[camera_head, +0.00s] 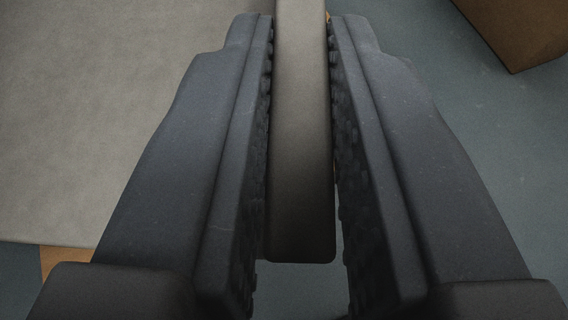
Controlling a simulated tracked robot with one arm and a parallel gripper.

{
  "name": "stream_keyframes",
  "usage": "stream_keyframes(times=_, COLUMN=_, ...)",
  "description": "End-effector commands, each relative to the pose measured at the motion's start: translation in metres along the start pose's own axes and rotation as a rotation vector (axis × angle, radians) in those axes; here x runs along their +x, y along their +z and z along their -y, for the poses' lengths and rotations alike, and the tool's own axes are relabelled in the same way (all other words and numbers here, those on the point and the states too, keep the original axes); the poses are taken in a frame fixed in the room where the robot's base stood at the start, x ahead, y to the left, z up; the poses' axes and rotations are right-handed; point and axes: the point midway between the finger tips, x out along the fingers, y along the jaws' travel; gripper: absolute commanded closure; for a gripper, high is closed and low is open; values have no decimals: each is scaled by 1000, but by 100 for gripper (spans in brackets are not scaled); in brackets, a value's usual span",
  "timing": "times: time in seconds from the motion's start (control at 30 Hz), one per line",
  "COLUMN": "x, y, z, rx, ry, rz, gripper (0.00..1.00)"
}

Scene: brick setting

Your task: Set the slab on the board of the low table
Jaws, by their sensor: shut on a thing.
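My gripper (301,22) is shut on the slab (301,150), a long, narrow grey-brown bar from this angle. The slab sits between the two dark, ridged fingers, and its near end shows low between them. Its far end runs out of the top of the picture. A broad pale grey surface (110,110) fills the left side, beneath and left of the left finger; I cannot tell whether it is the low table. No board can be clearly made out. The gap between slab and surface cannot be judged.
A brown box-like thing (520,30) stands at the top right. A small orange-brown wooden part (62,262) shows below the pale surface's near edge at the lower left. The blue-grey floor (480,130) on the right is clear apart from the brown thing.

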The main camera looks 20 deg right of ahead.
Motion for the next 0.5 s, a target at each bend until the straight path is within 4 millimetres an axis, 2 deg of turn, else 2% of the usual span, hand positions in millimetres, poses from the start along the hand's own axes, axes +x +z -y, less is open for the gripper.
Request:
stream_keyframes(times=0.03, x=4, y=8, z=0, rx=1, ry=0, rz=-3, gripper=100)
stream_keyframes(times=0.27, x=11, y=21, z=0, rx=0, ry=-1, rz=-5, gripper=100)
stream_keyframes(times=0.5, x=21, y=50, z=0, rx=1, ry=-1, rz=-2, gripper=100)
